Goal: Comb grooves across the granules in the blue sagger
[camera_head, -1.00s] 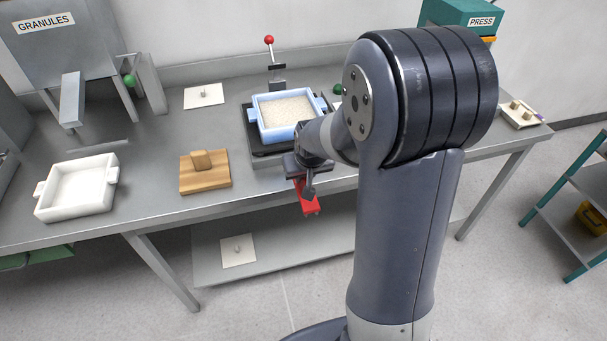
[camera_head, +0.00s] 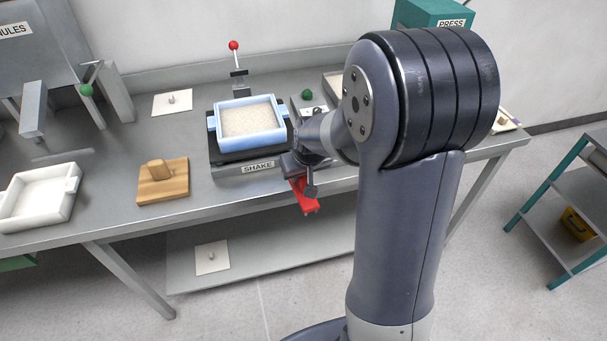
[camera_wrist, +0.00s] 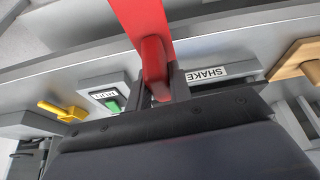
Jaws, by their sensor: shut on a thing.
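The blue sagger (camera_head: 281,133) sits on the black plate of the shaker, labelled SHAKE, on the bench. Pale granules (camera_head: 248,119) fill it and look fairly level. My gripper (camera_wrist: 158,85) is shut on a red tool (camera_wrist: 140,20), probably the comb. In the head view the red tool (camera_head: 304,196) hangs below my wrist, right of the shaker's front and past the bench's front edge. Its working end is cut off in the wrist view. My arm hides part of the bench right of the sagger.
A white sagger (camera_head: 70,190) and a wooden block on a board (camera_head: 163,188) stand to the left. A red-knobbed lever (camera_head: 234,46) rises behind the blue sagger. A green knob (camera_head: 307,94) is right of it. The press (camera_head: 428,14) stands at the back right.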

